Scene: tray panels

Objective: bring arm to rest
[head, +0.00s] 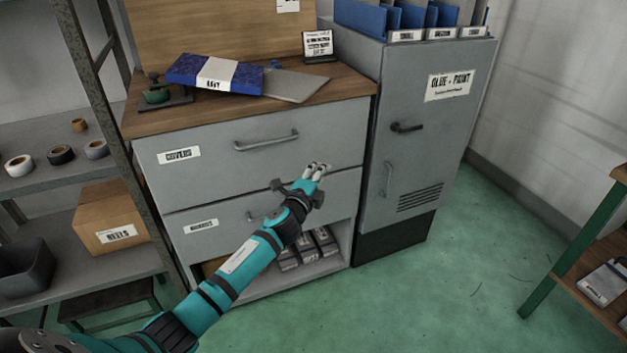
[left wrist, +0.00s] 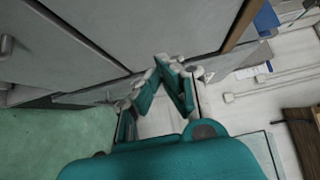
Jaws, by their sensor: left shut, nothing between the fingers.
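My left arm comes in from the lower left in the head view, and my left gripper (head: 318,169) is in front of the grey drawer cabinet (head: 225,147). The gripper is shut and empty. In the left wrist view its fingers (left wrist: 165,62) meet at the tips, with a grey panel beyond them. The two drawers, one labelled COVERS, look closed. The arm hides part of the lower drawer and its handle. My right gripper is not in view.
A grey locker (head: 430,140) labelled GLUE + PAINT stands right of the drawers, its door closed. A shelf rack (head: 50,180) is at left. A wooden bench (head: 590,260) with green legs is at right. Green floor (head: 450,290) between is clear.

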